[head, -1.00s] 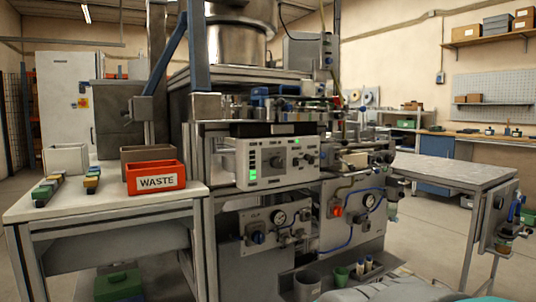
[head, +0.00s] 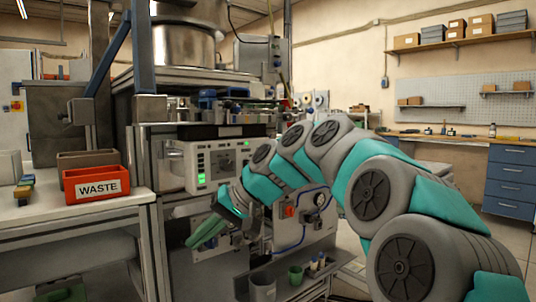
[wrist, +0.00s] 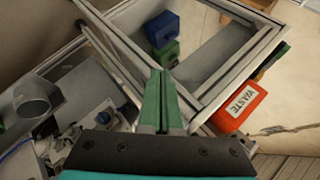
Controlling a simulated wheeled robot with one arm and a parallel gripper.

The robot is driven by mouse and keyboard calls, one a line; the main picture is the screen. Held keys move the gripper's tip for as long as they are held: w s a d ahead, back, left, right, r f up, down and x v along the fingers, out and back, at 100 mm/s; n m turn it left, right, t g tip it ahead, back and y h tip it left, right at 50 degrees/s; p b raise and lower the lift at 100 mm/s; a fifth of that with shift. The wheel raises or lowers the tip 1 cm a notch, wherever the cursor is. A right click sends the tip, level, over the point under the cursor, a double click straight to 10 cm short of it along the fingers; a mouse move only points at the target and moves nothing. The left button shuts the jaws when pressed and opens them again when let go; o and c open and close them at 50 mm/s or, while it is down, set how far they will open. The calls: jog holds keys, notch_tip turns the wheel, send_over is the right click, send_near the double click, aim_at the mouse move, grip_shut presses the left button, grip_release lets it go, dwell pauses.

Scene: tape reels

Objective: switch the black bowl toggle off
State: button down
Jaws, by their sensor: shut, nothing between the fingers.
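The panel is light grey with lit green lights and dark controls. I cannot tell which control is the black bowl toggle, nor its position. A metal bowl (head: 173,46) sits above on the machine. My arm and gripper hide part of the panel's right side and the lower machine front.
A red WASTE bin (head: 97,184) stands on the bench left of the panel. A grey cup (head: 262,286) and a green cup (head: 296,273) stand on a low shelf. The wrist view shows blue (wrist: 162,28) and green (wrist: 167,53) bins within the frame.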

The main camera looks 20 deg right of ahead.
jog(key=w+d+r+m+t+y, duration=0.1)
jog(key=w+d+r+t, duration=0.2)
jog(key=w+d+r, duration=0.35)
jog(key=w+d+r+m+t, duration=0.1)
jog(key=d+r+t, duration=0.2)
jog(key=d, duration=0.9)
jog(key=w+d+r+m+t+h, duration=0.1)
jog(key=d+r+t, duration=0.2)
jog(key=d+r, duration=0.5)
jog(key=d, duration=0.4)
jog(key=shift+w+d+m+h, duration=0.2)
jog(key=shift+d+m+h, duration=0.1)
jog(key=shift+m, duration=0.1)
jog(key=shift+w+a+f, duration=0.1)
jog(key=shift+w+a, duration=0.05)
jog(key=w+a+f+b, duration=0.3)
jog(key=w+a, duration=0.4)
jog(key=shift+w+a+f+b, duration=0.2)
jog(key=shift+w+f+b, duration=0.1)
jog(key=shift+w+f, duration=0.1)
jog(key=shift+f, duration=0.1)
